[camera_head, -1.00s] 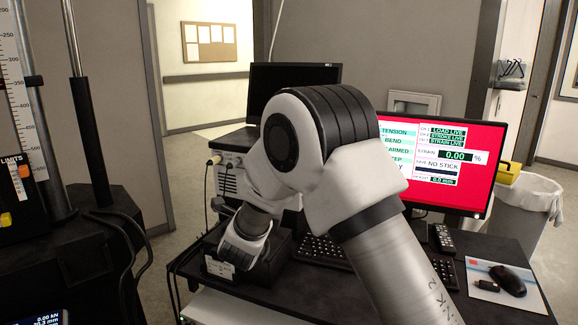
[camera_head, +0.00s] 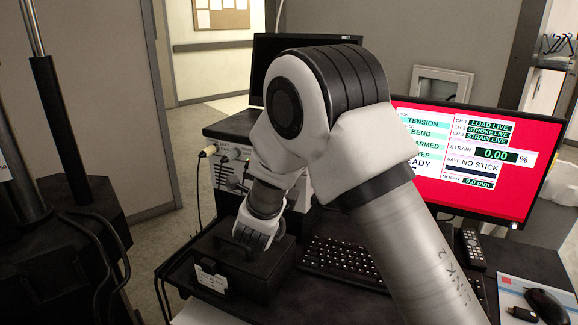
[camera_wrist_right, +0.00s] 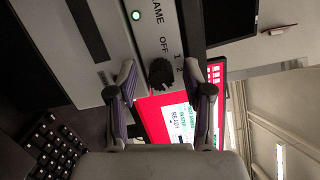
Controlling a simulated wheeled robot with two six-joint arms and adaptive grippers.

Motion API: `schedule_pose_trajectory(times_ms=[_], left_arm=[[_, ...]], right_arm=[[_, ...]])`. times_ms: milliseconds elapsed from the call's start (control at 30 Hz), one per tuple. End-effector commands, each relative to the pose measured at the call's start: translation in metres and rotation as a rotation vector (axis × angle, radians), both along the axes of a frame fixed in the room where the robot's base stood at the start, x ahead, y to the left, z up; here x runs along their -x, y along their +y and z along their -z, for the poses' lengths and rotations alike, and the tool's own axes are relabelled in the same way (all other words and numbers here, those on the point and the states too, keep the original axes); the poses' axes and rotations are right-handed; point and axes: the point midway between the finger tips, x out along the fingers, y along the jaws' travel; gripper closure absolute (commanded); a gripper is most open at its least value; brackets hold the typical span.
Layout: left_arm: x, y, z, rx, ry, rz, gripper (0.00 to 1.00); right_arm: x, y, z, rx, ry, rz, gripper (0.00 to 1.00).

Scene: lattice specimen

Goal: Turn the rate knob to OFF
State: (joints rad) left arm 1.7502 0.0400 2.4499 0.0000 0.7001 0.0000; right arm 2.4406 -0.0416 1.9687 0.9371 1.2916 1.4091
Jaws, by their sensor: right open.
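The dark round knob (camera_wrist_right: 160,73) sits on a pale panel (camera_wrist_right: 100,50) in the right wrist view, with OFF, 1 and 2 printed near it. Which mark it points to is too small to tell. My right gripper (camera_wrist_right: 164,95) is open, its two fingers apart with the knob showing in the gap between them. I cannot see any contact. In the head view my right gripper (camera_head: 258,232) hangs above a black box with a white label (camera_head: 211,281), in front of the pale instrument (camera_head: 228,160). The arm hides part of that instrument. My left gripper is not in view.
A red screen (camera_head: 490,180) stands to the right, behind my right arm. A keyboard (camera_head: 340,262), a remote (camera_head: 473,249) and a mouse (camera_head: 546,305) lie on the desk. A dark monitor (camera_head: 335,45) stands behind. A green light (camera_wrist_right: 136,15) glows on the panel.

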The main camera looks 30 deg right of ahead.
Motion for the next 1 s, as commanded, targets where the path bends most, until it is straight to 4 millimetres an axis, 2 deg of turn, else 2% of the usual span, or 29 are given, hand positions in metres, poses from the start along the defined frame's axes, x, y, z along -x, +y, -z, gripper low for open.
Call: schedule_pose_trajectory(times_ms=[67,100,233,667,1000], left_arm=[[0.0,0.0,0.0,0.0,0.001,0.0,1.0],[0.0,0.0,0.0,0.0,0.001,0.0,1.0],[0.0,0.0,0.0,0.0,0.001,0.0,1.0],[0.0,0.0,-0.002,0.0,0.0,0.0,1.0],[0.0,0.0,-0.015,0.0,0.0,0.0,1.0]], right_arm=[[0.0,0.0,0.0,0.0,0.0,0.0,0.49],[0.0,0.0,0.0,0.0,0.0,0.0,0.53],[0.0,0.0,0.0,0.0,0.0,0.0,0.99],[0.0,0.0,-0.001,0.014,0.024,0.001,1.0],[0.0,0.0,-0.004,0.107,0.184,0.001,1.0]])
